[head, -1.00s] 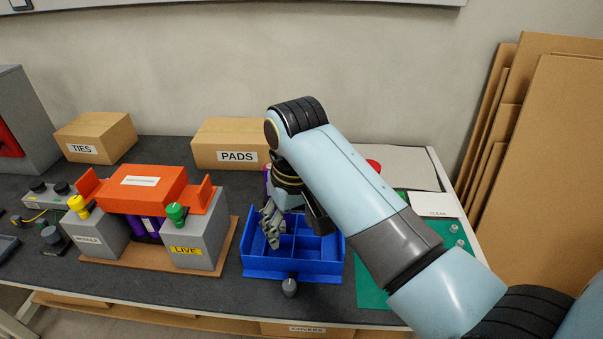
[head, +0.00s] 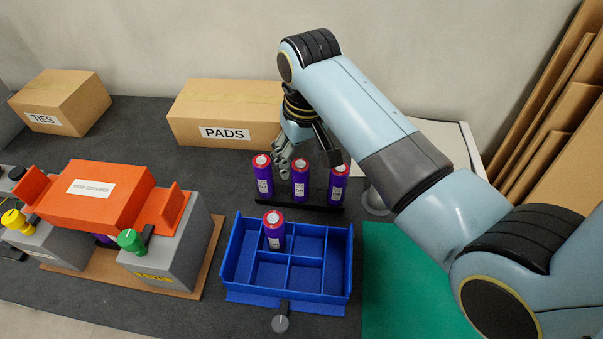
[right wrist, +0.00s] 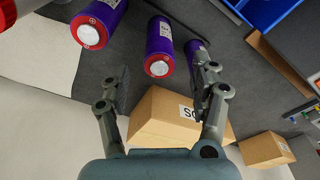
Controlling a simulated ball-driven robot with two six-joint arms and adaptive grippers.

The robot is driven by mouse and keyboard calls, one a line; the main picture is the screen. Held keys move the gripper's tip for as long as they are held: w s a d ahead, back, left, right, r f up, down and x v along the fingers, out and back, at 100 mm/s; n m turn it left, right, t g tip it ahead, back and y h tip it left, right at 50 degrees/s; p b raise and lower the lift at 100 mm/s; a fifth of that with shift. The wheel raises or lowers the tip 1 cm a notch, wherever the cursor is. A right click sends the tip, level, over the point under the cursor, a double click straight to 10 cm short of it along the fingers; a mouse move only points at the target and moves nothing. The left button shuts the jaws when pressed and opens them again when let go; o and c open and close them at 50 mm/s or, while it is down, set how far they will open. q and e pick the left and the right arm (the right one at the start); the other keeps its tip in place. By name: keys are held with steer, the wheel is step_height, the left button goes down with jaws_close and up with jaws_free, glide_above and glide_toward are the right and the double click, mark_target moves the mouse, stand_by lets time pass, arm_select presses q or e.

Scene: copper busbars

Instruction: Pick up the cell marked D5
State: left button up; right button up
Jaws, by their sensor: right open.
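Three purple cells with red-rimmed pale tops stand in a row in a black holder (head: 315,207): left (head: 263,180), middle (head: 300,184) and right (head: 338,187). A fourth cell (head: 274,232) stands in the back-left compartment of the blue tray (head: 235,285). Their small markings are not readable, so I cannot tell which is D5. My right gripper (head: 297,158) is open and empty, just behind and above the row. In the right wrist view its fingers (right wrist: 163,82) spread below one cell (right wrist: 160,45), with a second cell (right wrist: 100,25) left and a third (right wrist: 194,48) partly behind a finger. My left gripper is out of view.
The PADS box (head: 225,110) stands close behind the gripper. The blue tray lies in front of the row, with a dark knob (head: 281,318) before it. An orange-covered module (head: 95,195) stands left and a green mat (head: 405,285) right.

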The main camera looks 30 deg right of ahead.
mark_target(301, 180)
step_height(301, 180, down, 2)
steer(key=shift+w+f, duration=0.1)
steer(key=shift+w, duration=0.05)
step_height(301, 180, down, 6)
steer(key=shift+r, duration=0.2)
steer(key=c, duration=0.4)
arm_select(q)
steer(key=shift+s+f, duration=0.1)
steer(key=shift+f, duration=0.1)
arm_select(e)
jaws_close()
